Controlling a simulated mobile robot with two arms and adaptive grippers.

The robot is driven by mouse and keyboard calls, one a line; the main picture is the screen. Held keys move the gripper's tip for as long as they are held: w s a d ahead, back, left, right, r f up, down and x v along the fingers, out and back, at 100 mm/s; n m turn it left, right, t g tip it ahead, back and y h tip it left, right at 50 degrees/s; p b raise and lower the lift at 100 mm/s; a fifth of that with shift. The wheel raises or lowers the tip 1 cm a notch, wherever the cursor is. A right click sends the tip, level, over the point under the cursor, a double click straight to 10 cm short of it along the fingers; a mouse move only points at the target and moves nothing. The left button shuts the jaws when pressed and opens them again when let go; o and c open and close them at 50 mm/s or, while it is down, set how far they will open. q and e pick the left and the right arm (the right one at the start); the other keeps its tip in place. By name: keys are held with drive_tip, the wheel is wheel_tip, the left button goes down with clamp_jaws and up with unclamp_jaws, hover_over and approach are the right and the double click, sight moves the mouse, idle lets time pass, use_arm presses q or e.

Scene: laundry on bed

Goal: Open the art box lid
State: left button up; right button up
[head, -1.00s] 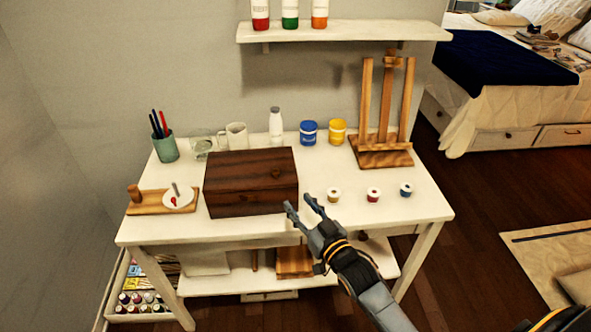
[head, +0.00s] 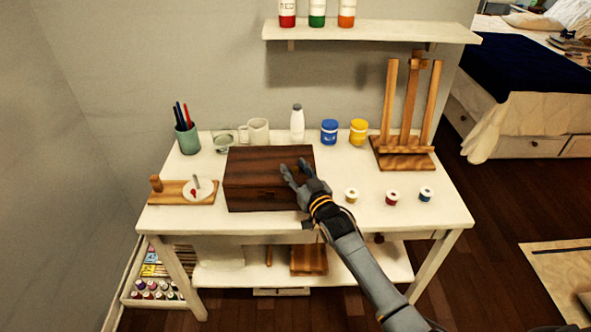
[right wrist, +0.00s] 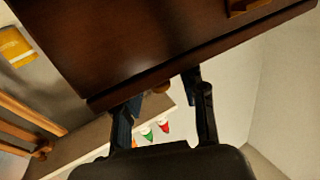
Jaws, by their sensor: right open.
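The art box (head: 245,185), dark brown wood with its lid closed, sits on the white table. My right gripper (head: 292,170) is at the right part of the lid in the head view, fingers toward the back left. It hides the small knob there. In the right wrist view the dark box (right wrist: 150,45) fills the top. A tan piece (right wrist: 245,7) shows on the box face. My left gripper is out of view.
A palette board (head: 172,196) lies left of the box. A pencil cup (head: 188,139), mug (head: 259,131), white bottle (head: 297,125) and paint jars (head: 329,132) stand behind. Small pots (head: 392,198) and an easel (head: 403,145) are to the right. A wall shelf (head: 375,31) is above.

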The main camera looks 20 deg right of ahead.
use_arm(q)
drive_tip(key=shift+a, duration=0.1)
use_arm(e)
clamp_jaws()
drive_tip(key=shift+w, duration=0.1)
